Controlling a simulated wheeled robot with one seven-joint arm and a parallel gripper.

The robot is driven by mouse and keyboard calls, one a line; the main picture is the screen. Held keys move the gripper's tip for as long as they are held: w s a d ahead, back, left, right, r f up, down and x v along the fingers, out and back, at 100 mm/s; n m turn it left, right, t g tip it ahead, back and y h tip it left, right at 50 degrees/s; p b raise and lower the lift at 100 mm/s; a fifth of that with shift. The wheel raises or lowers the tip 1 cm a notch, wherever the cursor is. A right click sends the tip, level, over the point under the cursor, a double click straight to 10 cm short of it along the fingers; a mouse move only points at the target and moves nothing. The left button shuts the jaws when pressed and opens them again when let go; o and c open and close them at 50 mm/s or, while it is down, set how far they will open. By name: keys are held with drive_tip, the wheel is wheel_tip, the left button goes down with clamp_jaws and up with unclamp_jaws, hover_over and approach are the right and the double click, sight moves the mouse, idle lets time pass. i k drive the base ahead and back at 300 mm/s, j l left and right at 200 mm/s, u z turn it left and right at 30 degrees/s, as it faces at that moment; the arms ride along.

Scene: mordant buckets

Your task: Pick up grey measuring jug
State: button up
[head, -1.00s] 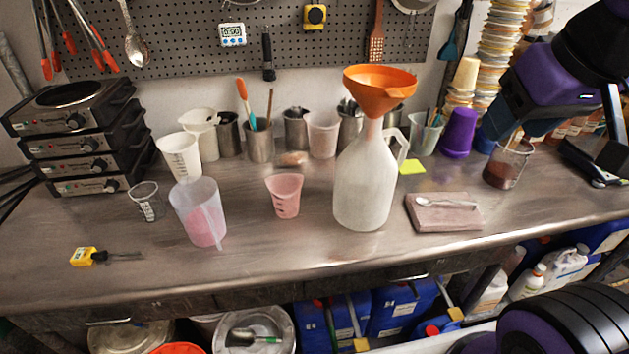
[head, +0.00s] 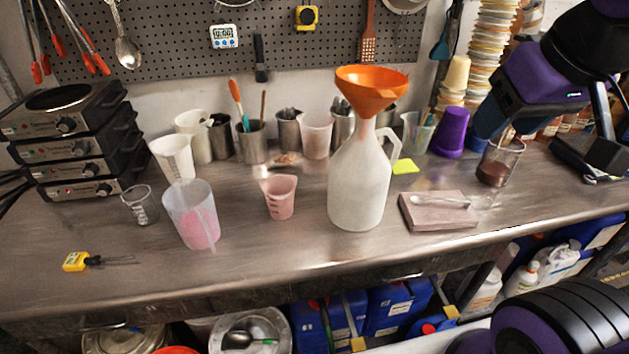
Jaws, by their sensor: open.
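No jug looks plainly grey. A translucent, greyish measuring jug (head: 192,214) with pink contents stands upright at the front left of the steel bench. A small clear beaker (head: 140,204) with dark markings stands left of it, and a white marked jug (head: 173,158) stands behind. A pink measuring cup (head: 280,197) stands to the right. My gripper (head: 500,115) is at the upper right, at the end of my purple and black arm, far from these vessels. It is open and holds nothing that I can see. Its fingertips are hard to make out.
A large white bottle (head: 358,185) with an orange funnel (head: 372,90) stands tall mid-bench. A pink slab (head: 437,211) with a spoon and a beaker of brown liquid (head: 498,162) lie to its right. Stacked hotplates (head: 75,140) fill the left. The front edge is mostly clear.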

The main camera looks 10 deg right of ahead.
sight(190, 203)
drive_tip(key=j, duration=1.85)
drive_tip(key=k, duration=0.05)
